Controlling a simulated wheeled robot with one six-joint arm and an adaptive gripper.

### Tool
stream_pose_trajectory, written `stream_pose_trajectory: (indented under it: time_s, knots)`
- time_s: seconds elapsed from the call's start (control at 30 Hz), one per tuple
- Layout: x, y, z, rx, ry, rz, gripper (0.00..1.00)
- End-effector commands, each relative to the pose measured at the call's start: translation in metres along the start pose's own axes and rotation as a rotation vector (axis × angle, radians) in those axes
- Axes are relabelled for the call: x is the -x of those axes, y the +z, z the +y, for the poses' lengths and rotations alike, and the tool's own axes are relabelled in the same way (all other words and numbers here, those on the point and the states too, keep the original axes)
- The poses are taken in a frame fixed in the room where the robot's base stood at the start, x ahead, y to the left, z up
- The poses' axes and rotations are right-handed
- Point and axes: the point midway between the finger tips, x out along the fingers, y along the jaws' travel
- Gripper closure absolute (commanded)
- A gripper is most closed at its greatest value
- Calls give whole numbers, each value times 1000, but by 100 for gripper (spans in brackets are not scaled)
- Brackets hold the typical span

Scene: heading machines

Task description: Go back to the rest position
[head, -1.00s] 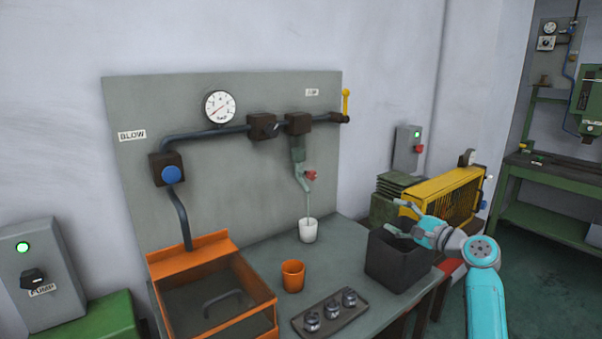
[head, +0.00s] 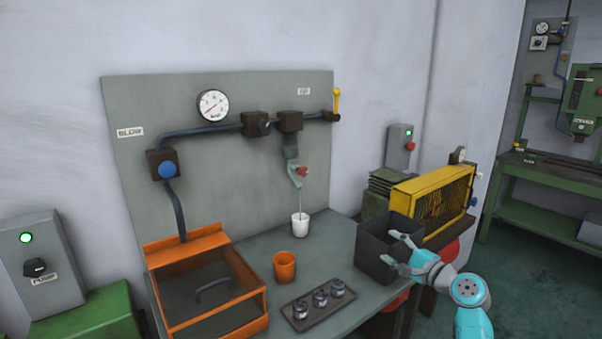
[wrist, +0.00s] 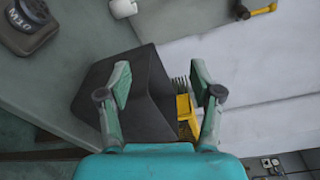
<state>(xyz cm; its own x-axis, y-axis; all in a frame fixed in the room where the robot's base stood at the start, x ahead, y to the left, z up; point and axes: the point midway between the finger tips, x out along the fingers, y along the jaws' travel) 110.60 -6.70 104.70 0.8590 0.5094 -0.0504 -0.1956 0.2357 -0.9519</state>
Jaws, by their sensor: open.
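My gripper (head: 393,254) is open and empty, in front of the dark bin (head: 376,262) at the right end of the bench in the head view. In the wrist view my gripper (wrist: 158,92) has its two fingers spread wide, with the dark bin (wrist: 150,110) behind them and nothing between them. Whether the fingers touch the bin I cannot tell. My teal wrist and arm run down to the lower right of the head view.
On the bench (head: 330,252) stand a white cup (head: 300,226) under the tap, an orange cup (head: 285,267) and a tray (head: 305,315) with several metal parts. A yellow grilled unit (head: 434,197) stands behind the bin. Floor at right (head: 540,275) is clear.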

Motion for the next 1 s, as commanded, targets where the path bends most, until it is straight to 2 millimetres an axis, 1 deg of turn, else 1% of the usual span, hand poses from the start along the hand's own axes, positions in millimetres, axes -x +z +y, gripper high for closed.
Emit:
stream_pose_trajectory:
  time_s: [0.03,0.07,0.17,0.23,0.27,0.3,0.37,0.4,0.47,0.5,0.57,0.6,0.7,0.77,0.9,0.97,1.0]
  knots:
    - [3,0,16,8,7,13,35]
    - [4,0,24,15,9,22,35]
    - [13,1,59,46,22,60,35]
    - [22,2,89,76,34,94,35]
    - [27,3,102,92,39,110,35]
    - [34,5,120,113,48,131,35]
    - [44,8,146,146,62,162,35]
    - [52,11,163,171,72,181,35]
    - [65,16,187,207,87,210,35]
    - [74,19,203,231,97,229,35]
    - [89,25,225,269,114,256,35]
    - [99,29,239,296,126,272,35]
    - [125,41,272,365,157,312,35]
    - [142,49,291,407,176,334,35]
    - [183,71,327,512,222,377,35]
    - [202,80,341,559,243,394,35]
    - [214,87,349,591,257,405,35]
